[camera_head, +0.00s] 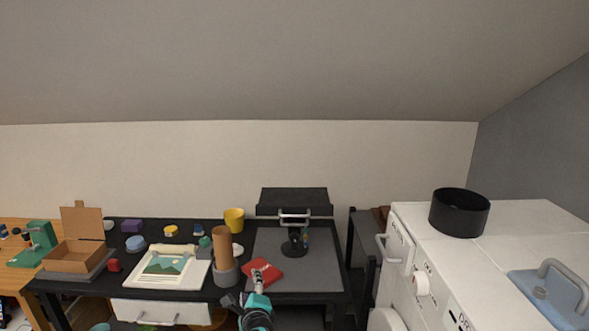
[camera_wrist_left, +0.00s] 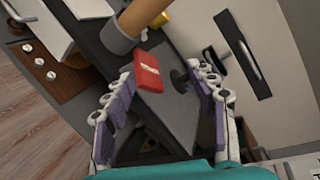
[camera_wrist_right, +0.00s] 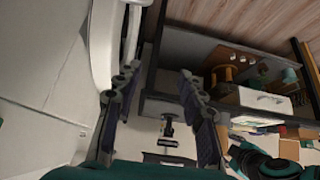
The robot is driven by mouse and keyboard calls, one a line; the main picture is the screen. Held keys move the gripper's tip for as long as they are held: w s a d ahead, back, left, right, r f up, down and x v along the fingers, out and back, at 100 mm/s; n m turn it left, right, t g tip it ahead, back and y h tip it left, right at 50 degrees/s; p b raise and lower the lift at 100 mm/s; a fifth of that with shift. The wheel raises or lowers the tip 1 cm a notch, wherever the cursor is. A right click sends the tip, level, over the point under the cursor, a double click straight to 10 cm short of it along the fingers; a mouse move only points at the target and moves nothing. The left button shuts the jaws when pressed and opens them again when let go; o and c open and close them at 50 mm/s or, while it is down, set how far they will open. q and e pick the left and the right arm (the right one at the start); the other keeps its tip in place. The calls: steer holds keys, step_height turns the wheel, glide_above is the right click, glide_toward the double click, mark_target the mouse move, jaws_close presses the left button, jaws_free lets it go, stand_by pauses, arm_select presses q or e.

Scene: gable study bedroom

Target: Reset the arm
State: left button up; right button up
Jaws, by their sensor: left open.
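My left gripper (camera_head: 258,277) reaches up from the bottom of the head view, by the red box (camera_head: 263,270) on the dark desk. In the left wrist view my left gripper (camera_wrist_left: 160,75) has its fingers wide apart, with nothing between the pads. The red box (camera_wrist_left: 147,71) shows beyond the fingertips there; whether they touch cannot be told. My right gripper does not show in the head view. In the right wrist view my right gripper (camera_wrist_right: 156,76) has its fingers apart and empty, beside a white surface on the left.
The desk holds a brown cylinder in a grey holder (camera_head: 226,278), a picture sheet (camera_head: 166,268), a cardboard box (camera_head: 76,254) and a yellow cup (camera_head: 234,220). A black stand (camera_head: 292,247) is behind the red box. A white counter (camera_head: 520,222) with a black pot (camera_head: 459,212) stands right.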

arm_select(q)
steer(key=s+a+f+n+g+h, duration=0.1)
steer(key=s+a+n+g, duration=0.25)
steer(key=s+n, duration=0.6)
steer(key=s+a+n+g, duration=0.3)
steer(key=s+a+n, duration=0.25)
steer(key=s, duration=0.65)
steer(key=s+d+f+n+g+h, duration=0.1)
steer(key=s+d+f+n+h, duration=0.1)
steer(key=s+n, duration=0.4)
steer(key=s+d+f, duration=0.1)
steer(key=s, duration=0.2)
steer(key=shift+s+d+h, duration=0.2)
steer(key=shift+s+h, duration=0.1)
steer(key=shift+s, duration=0.1)
